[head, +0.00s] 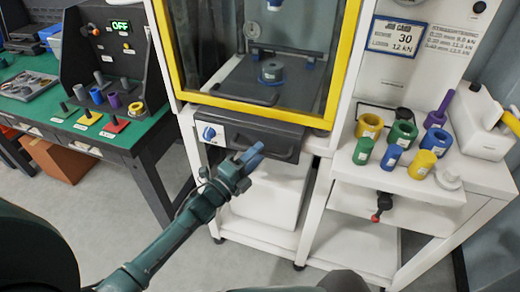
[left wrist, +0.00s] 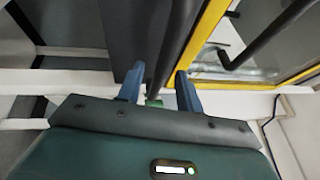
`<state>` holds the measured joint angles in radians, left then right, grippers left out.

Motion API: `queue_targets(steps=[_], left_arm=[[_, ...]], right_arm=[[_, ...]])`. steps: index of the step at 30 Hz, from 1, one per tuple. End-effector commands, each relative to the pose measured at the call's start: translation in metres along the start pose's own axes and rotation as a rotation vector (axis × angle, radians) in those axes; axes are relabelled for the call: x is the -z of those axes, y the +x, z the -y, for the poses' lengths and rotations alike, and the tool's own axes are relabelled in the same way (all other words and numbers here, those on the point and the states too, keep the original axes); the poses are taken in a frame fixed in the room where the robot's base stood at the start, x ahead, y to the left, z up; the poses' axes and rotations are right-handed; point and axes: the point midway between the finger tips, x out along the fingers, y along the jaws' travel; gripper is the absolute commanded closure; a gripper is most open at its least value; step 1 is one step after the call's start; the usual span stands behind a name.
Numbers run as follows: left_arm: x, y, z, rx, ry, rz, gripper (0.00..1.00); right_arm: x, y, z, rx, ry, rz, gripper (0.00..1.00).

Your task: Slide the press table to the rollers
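The press (head: 255,115) has a yellow-framed front window. Behind it, a dark grey plate, seemingly the press table (head: 235,76), carries a round grey-blue piece (head: 271,72). Below the window is a dark front panel with a bar handle (head: 276,147). I cannot make out any rollers. My left gripper (head: 250,158) is in front of this handle, its blue fingers pointing at it. In the left wrist view the fingers (left wrist: 158,78) are apart, with a dark bar (left wrist: 167,50) seen between them; contact cannot be told. My right gripper is not in view.
The right shelf (head: 465,178) holds several coloured rings and cylinders. A green-topped bench (head: 50,109) with an "OFF" display stands left. Open floor lies in front.

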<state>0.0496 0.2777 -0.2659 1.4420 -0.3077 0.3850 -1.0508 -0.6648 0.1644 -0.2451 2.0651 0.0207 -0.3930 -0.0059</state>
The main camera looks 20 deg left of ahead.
Motion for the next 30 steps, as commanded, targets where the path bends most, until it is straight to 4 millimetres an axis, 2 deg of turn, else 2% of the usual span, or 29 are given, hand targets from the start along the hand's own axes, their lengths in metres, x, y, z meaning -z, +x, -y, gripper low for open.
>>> queue_targets(steps=[6, 17, 30], left_arm=[[0.000, 0.018, 0.000, 0.000, -0.001, 0.001, 0.64], [0.000, 0.021, 0.000, -0.001, -0.001, 0.000, 0.64], [0.000, 0.021, 0.000, -0.001, -0.001, 0.000, 0.98]], right_arm=[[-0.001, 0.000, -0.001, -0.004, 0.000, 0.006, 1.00], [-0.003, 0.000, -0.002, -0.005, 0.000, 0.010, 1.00], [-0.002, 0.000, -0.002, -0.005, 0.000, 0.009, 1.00]])
